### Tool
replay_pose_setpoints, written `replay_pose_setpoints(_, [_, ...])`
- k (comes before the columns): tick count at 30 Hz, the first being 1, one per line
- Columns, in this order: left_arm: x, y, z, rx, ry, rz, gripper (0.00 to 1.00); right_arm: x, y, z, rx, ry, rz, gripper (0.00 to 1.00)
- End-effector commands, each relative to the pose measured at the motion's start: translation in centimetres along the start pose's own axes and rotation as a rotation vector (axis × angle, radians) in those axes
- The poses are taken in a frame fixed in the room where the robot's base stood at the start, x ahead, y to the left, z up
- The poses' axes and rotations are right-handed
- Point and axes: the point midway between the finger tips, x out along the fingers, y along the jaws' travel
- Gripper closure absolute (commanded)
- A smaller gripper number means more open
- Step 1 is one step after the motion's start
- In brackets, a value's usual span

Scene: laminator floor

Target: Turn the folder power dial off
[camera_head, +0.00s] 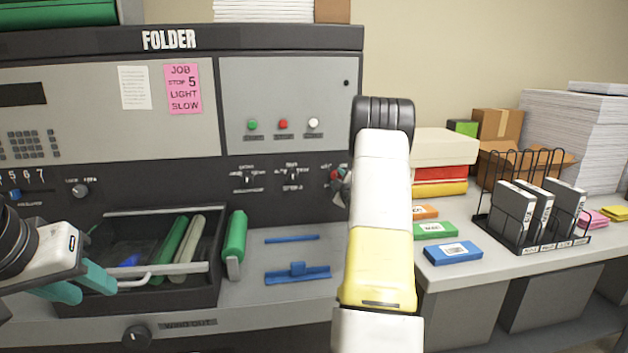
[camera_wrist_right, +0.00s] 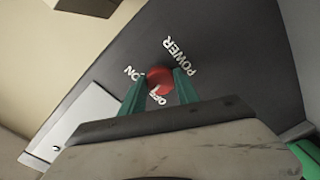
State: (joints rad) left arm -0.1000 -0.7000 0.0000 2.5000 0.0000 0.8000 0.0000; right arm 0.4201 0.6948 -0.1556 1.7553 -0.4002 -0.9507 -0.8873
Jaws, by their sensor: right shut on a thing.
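The folder (camera_head: 190,45) is the grey machine filling the left and middle of the head view. Its power dial is a round red knob (camera_wrist_right: 159,77) on a dark panel in the right wrist view, with the words POWER, ON and OFF around it. I cannot clearly tell which way it points. My right gripper (camera_wrist_right: 161,86) has its teal fingers on both sides of the knob, shut on it. In the head view my right arm hides most of this gripper and dial. My left gripper (camera_head: 90,287) is open and empty in front of the drawer.
The open drawer (camera_head: 213,285) holds green and pale rollers. A green roller (camera_head: 236,240) and blue parts (camera_head: 297,273) lie beside it. On the right table (camera_head: 505,267) are colored boxes, a black wire rack (camera_head: 480,222) with binders, and paper stacks (camera_head: 575,130).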

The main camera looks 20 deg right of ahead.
Motion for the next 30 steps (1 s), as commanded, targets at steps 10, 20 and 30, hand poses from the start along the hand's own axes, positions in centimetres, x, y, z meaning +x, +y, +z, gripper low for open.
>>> replay_pose_setpoints(10, [0.00,0.00,0.00,0.000,0.000,0.000,0.64,0.07,0.01,-0.28,-0.322,-0.008,-0.002,1.00])
replay_pose_setpoints(20, [0.00,0.00,0.00,0.000,0.000,0.000,0.64,0.07,0.00,-0.28,-0.551,-0.017,-0.002,1.00])
replay_pose_setpoints(30, [0.00,0.00,0.00,0.000,0.000,0.000,0.64,0.06,0.00,-0.27,-0.655,-0.021,-0.003,1.00])
